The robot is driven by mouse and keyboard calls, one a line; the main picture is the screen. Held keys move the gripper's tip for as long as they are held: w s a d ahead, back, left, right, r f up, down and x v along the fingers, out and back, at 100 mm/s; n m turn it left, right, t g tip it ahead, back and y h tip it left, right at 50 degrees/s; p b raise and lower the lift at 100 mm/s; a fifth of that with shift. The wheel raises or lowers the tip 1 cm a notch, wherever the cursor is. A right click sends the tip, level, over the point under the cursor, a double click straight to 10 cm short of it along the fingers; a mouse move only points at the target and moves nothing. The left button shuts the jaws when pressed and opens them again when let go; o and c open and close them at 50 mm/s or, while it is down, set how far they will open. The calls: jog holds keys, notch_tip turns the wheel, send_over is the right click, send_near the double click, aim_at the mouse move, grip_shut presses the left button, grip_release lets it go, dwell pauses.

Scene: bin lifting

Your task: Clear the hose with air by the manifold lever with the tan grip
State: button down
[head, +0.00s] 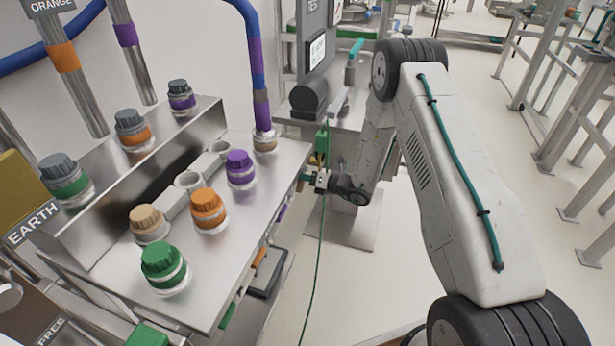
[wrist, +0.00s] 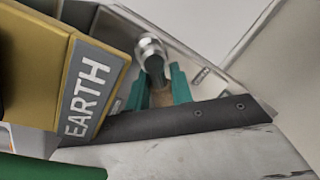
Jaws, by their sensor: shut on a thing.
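In the wrist view, the two teal fingers of my gripper (wrist: 158,86) stand on either side of the tan grip (wrist: 161,97) and are shut on it. A round silver metal end (wrist: 150,46) on a dark shaft shows just beyond the grip. The rest of the lever and the manifold cannot be made out. In the head view, my gripper (head: 308,177) is at the right edge of the steel bench, below its top. The grip is too small to tell there. The hose cannot be told for certain.
A yellow block with an EARTH label (wrist: 88,88) is close on the left in the wrist view. Capped jars, including a green one (head: 164,268), stand on the steel bench (head: 235,215). A green cable (head: 318,255) hangs beside my gripper.

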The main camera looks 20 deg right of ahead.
dwell(0.4)
jog(key=c, duration=1.3)
grip_release()
jog(key=shift+v, duration=3.95)
